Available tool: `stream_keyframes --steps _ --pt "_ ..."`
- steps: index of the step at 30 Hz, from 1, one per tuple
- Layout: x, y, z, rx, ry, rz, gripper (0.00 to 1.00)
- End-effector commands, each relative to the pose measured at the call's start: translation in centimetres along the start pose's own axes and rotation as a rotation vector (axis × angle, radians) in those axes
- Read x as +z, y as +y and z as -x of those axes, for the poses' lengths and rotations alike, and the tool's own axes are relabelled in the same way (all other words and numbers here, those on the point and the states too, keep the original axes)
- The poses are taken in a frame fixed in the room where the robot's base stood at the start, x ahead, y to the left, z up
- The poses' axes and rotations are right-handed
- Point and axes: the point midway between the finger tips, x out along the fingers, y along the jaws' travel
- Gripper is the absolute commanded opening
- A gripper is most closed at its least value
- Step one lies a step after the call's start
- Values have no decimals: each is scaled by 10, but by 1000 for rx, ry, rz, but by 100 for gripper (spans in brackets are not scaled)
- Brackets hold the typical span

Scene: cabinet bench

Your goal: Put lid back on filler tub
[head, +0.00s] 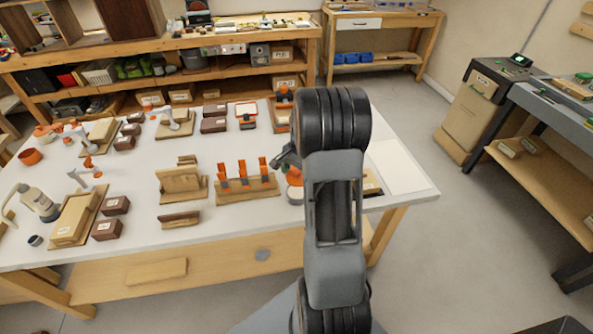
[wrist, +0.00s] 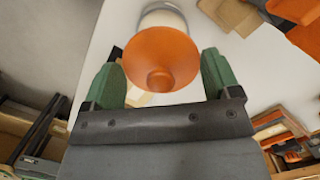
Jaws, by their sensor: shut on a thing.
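My gripper (wrist: 160,80) has its two green finger pads on either side of an orange round lid (wrist: 160,58) with a small central knob, and is shut on it. Beyond the lid in the wrist view is the filler tub (wrist: 163,19), pale with a grey rim and partly covered by the lid. In the head view the tub (head: 295,196) stands on the white bench behind my arm, with orange just above it. My gripper there (head: 287,162) is mostly hidden by my arm. I cannot tell whether lid and tub touch.
On the white bench (head: 240,215), a wooden rack with orange-handled tools (head: 240,182) stands left of the tub. The bench's right end has a clear pale area.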

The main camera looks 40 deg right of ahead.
Motion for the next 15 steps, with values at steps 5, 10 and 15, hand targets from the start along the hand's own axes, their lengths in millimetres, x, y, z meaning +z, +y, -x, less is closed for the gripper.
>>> stream_keyframes --steps 5,10,15 --pt "-1 -1 -14 1 -1 2 61" --pt "-4 0 -29 1 -1 1 61" --pt "-6 0 -43 1 -2 -1 61"
